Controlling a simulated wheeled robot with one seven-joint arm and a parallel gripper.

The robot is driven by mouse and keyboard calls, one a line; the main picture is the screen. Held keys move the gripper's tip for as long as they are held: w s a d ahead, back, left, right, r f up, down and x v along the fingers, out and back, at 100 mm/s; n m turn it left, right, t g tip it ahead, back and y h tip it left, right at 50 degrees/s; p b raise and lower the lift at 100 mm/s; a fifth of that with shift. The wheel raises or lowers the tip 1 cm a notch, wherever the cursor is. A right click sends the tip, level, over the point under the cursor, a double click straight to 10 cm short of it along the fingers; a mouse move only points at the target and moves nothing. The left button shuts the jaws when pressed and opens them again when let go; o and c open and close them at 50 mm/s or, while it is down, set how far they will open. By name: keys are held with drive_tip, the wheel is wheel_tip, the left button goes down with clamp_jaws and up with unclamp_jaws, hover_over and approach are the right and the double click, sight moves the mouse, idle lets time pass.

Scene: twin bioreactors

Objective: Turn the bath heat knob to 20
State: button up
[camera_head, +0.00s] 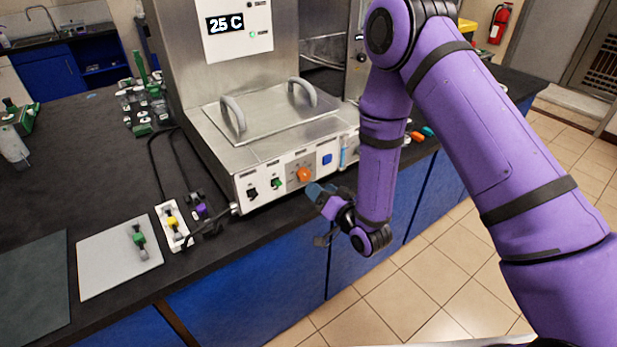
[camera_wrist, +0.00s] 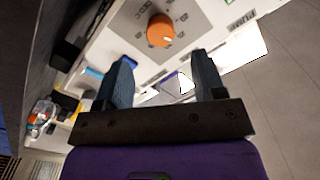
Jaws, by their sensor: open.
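The bath heat knob is the orange round knob (camera_head: 304,174) on the front panel of the steel water bath (camera_head: 270,115). It also shows in the wrist view (camera_wrist: 160,31), just beyond the fingertips and a little left of the middle between them. A pale mark shows on its face; I cannot read the dial numbers. The display (camera_head: 225,24) above the bath reads 25 C. My gripper (camera_head: 316,189) is in front of the panel, just below and right of the knob. In the wrist view its two dark fingers (camera_wrist: 162,72) are apart, empty and not touching the knob.
A black switch (camera_head: 252,194) and a green switch (camera_head: 277,184) sit left of the knob, a blue button (camera_head: 327,159) right of it. A power strip (camera_head: 173,226) and a grey pad (camera_head: 118,257) lie on the black bench. The floor before the bench is clear.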

sight(306, 177)
drive_tip(key=x, duration=0.7)
drive_tip(key=c, duration=0.9)
